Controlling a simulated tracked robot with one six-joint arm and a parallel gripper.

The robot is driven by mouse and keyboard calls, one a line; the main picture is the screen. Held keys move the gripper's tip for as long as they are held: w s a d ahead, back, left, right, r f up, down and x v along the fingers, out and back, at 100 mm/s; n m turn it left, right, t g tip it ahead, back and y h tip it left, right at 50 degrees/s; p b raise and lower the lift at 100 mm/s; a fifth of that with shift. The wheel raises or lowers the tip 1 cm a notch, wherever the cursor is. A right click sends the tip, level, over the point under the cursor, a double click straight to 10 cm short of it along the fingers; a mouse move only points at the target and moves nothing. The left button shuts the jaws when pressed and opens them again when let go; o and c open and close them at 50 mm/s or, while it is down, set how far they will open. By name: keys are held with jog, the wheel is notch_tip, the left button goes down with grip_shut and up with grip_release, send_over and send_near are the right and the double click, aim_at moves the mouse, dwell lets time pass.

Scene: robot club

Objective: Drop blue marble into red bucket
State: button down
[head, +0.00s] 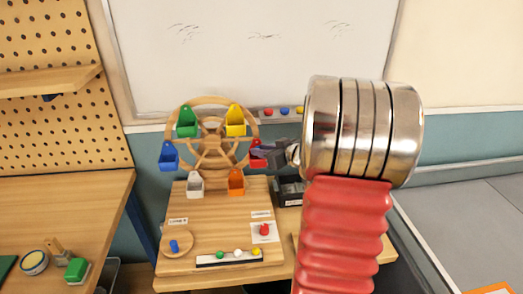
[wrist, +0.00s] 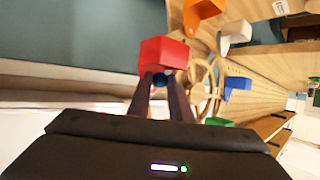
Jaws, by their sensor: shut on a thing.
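A wooden wheel carries several coloured buckets. The red bucket (head: 257,155) hangs at its right side, partly covered by my gripper (head: 262,149) in the head view. In the wrist view the red bucket (wrist: 164,50) is just beyond the fingertips. My gripper (wrist: 160,80) is shut on the blue marble (wrist: 160,83), which shows between the fingertips, close to the bucket. I cannot tell whether the marble is over the bucket's opening or touching it. The marble is hidden in the head view.
Green (head: 187,122), yellow (head: 235,121), blue (head: 169,156), white (head: 195,184) and orange (head: 236,182) buckets hang around the wheel. The wooden board (head: 205,217) below holds a marble tray (head: 228,259), a blue peg (head: 174,246) and a red button (head: 264,230). A whiteboard (head: 250,60) is behind.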

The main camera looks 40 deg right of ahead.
jog(key=c, duration=1.5)
grip_release()
jog(key=shift+c, duration=0.2)
jog(key=shift+d+r, duration=0.15)
notch_tip(320, 180, up, 7)
dwell(0.5)
